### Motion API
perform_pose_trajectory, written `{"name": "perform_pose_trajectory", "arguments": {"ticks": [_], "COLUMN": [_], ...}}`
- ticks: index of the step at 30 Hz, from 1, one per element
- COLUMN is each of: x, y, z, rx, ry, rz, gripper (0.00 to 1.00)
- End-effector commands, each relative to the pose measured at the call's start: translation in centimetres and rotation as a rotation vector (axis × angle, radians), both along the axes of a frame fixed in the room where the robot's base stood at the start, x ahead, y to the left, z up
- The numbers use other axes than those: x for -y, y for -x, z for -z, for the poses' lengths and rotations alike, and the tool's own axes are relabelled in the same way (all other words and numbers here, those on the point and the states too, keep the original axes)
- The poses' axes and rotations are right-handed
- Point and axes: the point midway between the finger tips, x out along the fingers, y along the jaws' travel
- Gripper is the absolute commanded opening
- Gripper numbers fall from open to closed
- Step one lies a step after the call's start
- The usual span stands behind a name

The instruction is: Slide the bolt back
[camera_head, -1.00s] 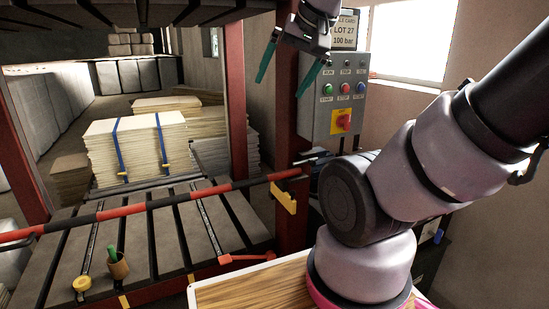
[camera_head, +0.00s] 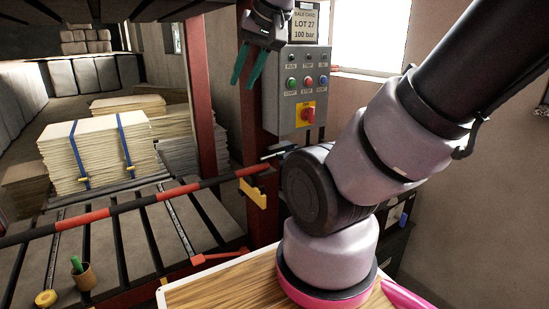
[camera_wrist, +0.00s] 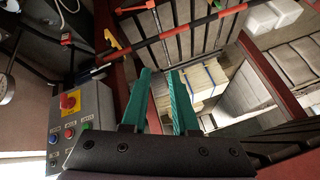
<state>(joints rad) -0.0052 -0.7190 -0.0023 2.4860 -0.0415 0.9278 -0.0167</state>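A thin grey metal rod, which looks like the bolt (camera_head: 276,154), sticks out at the right end of a red and black striped bar (camera_head: 147,201), beside the red post. A yellow handle-like piece (camera_head: 254,193) hangs below that end of the bar. My gripper touches neither bar nor bolt.
A grey control box (camera_head: 297,95) with buttons and a red knob stands right of the post (camera_head: 258,130). Strapped board stacks (camera_head: 95,155) lie behind the bar. A cup (camera_head: 83,277) and a wooden board (camera_head: 225,290) are in front.

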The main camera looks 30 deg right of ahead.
Motion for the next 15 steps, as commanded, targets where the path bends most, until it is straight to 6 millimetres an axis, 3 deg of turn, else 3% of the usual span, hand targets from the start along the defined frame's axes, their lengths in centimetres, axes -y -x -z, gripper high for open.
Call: {"name": "perform_pose_trajectory", "arguments": {"ticks": [2,15], "x": [0.5,6.4], "y": [-0.8,-8.2], "z": [0.8,7.4], "rx": [-0.042,-0.396], "ry": [0.054,0.561], "rz": [-0.033,-0.423], "gripper": [0.0,0.0]}}
